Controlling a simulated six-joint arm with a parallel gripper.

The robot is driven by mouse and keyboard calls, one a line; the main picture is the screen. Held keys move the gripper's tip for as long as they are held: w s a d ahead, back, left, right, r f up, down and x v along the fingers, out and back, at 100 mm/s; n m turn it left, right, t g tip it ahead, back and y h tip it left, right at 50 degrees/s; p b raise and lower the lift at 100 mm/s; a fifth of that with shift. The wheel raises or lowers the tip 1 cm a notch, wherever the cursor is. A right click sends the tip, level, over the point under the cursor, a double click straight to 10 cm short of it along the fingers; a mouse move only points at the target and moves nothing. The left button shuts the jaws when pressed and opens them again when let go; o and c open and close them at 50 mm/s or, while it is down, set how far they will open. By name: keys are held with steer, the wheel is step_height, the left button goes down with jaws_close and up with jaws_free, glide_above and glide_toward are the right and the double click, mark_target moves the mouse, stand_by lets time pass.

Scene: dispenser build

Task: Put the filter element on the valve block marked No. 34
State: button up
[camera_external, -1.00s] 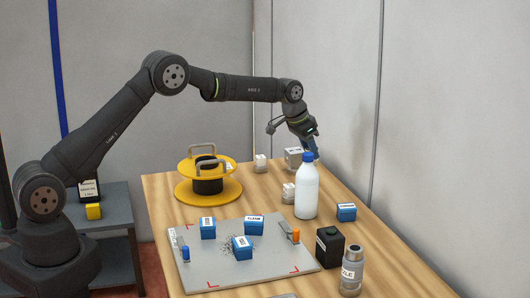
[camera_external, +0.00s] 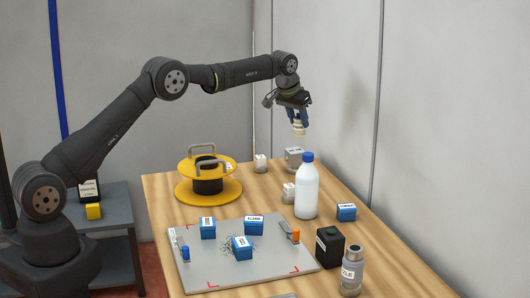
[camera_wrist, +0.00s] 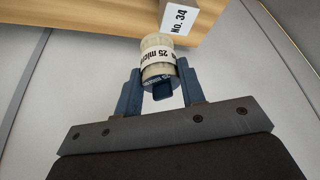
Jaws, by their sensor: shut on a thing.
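My gripper (camera_external: 298,118) is shut on the filter element (camera_external: 299,129), a short cream cylinder, and holds it in the air above the far end of the table. In the wrist view the filter element (camera_wrist: 157,62) sits between the blue fingers (camera_wrist: 157,92) and carries a label reading "25 micro", partly cut off. The valve block marked No. 34 (camera_wrist: 181,17) shows just beyond it at the top edge. In the outside view a grey block (camera_external: 294,154), likely the same one, stands on the table below my gripper, apart from the filter element.
A white bottle with a blue cap (camera_external: 307,190) stands nearer the camera than the grey block.

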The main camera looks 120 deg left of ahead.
steer(key=shift+s+a+f, duration=0.5)
steer(key=shift+a+f, duration=0.1)
steer(key=shift+f, duration=0.55)
steer(key=shift+s+a+f, duration=0.45)
steer(key=shift+a+f, duration=0.15)
steer(key=shift+f, duration=0.5)
steer(key=shift+s+a+f, duration=0.5)
steer(key=shift+a+f, duration=0.1)
steer(key=shift+f, duration=0.55)
steer(key=shift+f, duration=0.1)
steer(key=o, duration=1)
steer(key=v, duration=1.2)
